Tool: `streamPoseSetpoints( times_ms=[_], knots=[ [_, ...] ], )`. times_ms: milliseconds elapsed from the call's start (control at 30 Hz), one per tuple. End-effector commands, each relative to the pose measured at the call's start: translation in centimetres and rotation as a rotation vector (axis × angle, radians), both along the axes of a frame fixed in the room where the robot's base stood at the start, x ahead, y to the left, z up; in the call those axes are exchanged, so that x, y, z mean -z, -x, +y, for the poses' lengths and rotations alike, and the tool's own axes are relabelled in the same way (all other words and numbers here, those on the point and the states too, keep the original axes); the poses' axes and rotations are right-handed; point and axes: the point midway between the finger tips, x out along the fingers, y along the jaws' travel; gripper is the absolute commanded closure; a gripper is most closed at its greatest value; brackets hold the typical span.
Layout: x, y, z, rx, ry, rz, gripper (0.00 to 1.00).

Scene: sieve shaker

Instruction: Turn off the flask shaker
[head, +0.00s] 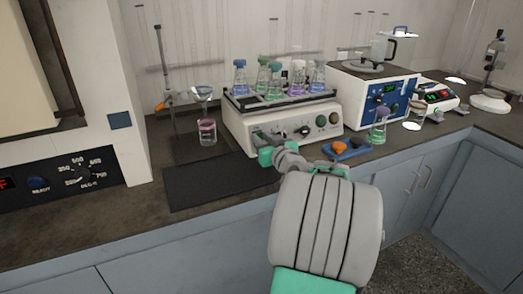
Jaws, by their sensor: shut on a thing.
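The flask shaker (240,124) is a cream box on the dark bench, with a dark tray on top holding several flasks (275,85) of coloured liquid with coloured caps. Its front panel has a dial (303,130) in the middle and two round buttons, one green (321,121) and one darker (334,118), at the right. My gripper (262,138) is at the left part of this panel, its jaws shut on a small part there. The jaws hide that part, so I cannot tell its shape or position.
A blue tray (359,153) with orange and dark pieces lies right of my gripper. A green-liquid flask (379,128) stands near the bench edge. A blue-fronted device (373,98) is at the right, a beaker (208,133) at the left. The dark mat (205,187) in front is clear.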

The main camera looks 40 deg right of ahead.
Motion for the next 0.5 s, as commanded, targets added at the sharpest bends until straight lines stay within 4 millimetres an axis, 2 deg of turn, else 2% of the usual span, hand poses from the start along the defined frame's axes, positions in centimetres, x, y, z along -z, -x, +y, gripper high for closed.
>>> streamPoseSetpoints(
  times_ms=[267, 300, 500],
  knots=[
    [-0.07, 0.01, 0.02, 0.000, 0.000, -0.002, 1.00],
    [-0.07, 0.01, 0.01, 0.000, 0.000, -0.002, 0.76],
    [-0.05, 0.01, 0.00, 0.000, -0.001, -0.001, 0.59]
  ],
)
